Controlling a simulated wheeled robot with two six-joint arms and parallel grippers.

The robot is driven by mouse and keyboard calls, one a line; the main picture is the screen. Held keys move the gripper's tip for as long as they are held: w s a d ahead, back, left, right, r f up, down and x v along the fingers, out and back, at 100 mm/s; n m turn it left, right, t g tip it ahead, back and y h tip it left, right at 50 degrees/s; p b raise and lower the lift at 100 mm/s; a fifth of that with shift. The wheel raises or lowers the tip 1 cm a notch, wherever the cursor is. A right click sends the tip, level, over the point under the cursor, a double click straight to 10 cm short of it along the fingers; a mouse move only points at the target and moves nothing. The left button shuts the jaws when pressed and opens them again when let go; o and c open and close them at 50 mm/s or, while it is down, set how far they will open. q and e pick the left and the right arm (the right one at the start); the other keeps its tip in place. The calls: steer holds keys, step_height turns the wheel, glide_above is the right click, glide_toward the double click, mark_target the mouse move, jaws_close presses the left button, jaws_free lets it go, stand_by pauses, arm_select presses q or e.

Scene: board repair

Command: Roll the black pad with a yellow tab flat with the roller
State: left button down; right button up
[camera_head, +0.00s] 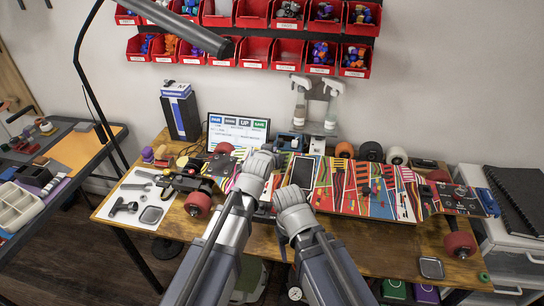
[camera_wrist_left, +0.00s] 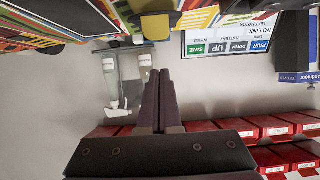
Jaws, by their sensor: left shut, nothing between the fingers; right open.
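A long, brightly striped skateboard (camera_head: 345,190) lies across the table. In the left wrist view, a small dark piece with a yellow edge (camera_wrist_left: 155,27) shows by the board; I cannot tell whether it is the black pad. A black T-shaped tool (camera_head: 123,205) lies on a white mat at the table's left; it may be the roller, but it is too small to be sure. My left gripper (camera_head: 262,158) is over the board's left half, its fingers (camera_wrist_left: 157,98) shut and empty in the wrist view. My right gripper (camera_head: 288,198) is at the board's near edge, open, its fingertips mostly hidden.
A tablet (camera_head: 238,132) and a blue-black box (camera_head: 181,111) stand at the back left. Spray bottles (camera_head: 331,103) stand at the back. Red wheels (camera_head: 198,204) stick out from the board. A lamp arm (camera_head: 185,28) hangs at upper left. Red bins (camera_head: 255,50) line the wall.

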arm_select(q)
steer(key=shift+s+f, duration=0.15)
steer(key=shift+f, duration=0.35)
steer(key=shift+s+a+f+b, duration=0.2)
steer(key=shift+s+f+b, duration=0.4)
steer(key=shift+s+b, duration=0.2)
steer(key=shift+w, duration=0.15)
steer(key=shift+w+d+f+b, duration=0.15)
steer(key=shift+w+f+b, duration=0.25)
steer(key=shift+w, duration=0.2)
steer(key=shift+r, duration=0.1)
